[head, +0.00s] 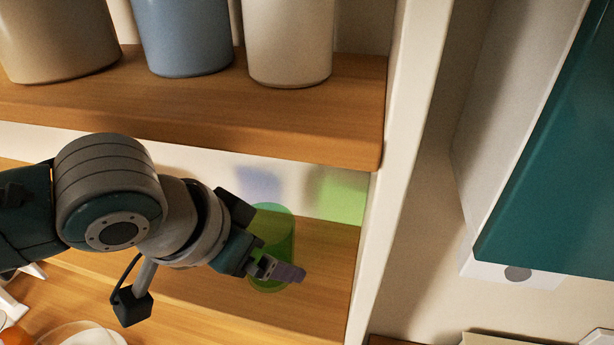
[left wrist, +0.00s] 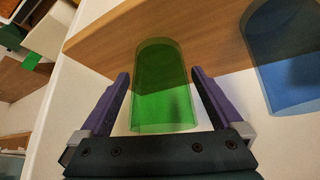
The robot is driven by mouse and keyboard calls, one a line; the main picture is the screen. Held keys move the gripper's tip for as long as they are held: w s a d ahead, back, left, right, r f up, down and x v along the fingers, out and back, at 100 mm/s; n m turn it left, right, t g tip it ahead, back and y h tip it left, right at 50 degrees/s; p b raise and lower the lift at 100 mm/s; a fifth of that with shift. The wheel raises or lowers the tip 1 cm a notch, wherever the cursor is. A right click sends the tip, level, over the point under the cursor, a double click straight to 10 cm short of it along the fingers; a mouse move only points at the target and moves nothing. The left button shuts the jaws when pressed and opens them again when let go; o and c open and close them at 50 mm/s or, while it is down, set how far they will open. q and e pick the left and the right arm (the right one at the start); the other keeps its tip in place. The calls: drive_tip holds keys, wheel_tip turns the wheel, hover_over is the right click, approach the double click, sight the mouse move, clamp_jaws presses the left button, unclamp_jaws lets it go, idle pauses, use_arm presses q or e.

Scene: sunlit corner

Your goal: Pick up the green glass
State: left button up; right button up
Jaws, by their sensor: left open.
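The green glass (head: 275,230) is see-through and stands upright on the wooden shelf, near the right side wall in the head view. My left gripper (head: 278,270) reaches in from the left, in front of the glass, and hides part of it. In the left wrist view the green glass (left wrist: 162,85) lies between the two open purple fingers of my left gripper (left wrist: 162,85), with a visible gap on each side. A blue glass (left wrist: 290,60) stands to the right of it there. My right gripper is not in view.
An upper wooden shelf (head: 190,115) with several large containers is above my left arm. A white side panel (head: 390,170) bounds the shelf on the right. A bowl (head: 80,334) is at the lower left. A teal cabinet panel (head: 555,170) is farther right.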

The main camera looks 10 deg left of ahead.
use_arm(q)
drive_tip(key=c, duration=1.3)
drive_tip(key=shift+c, duration=0.7)
drive_tip(key=shift+r, duration=0.15)
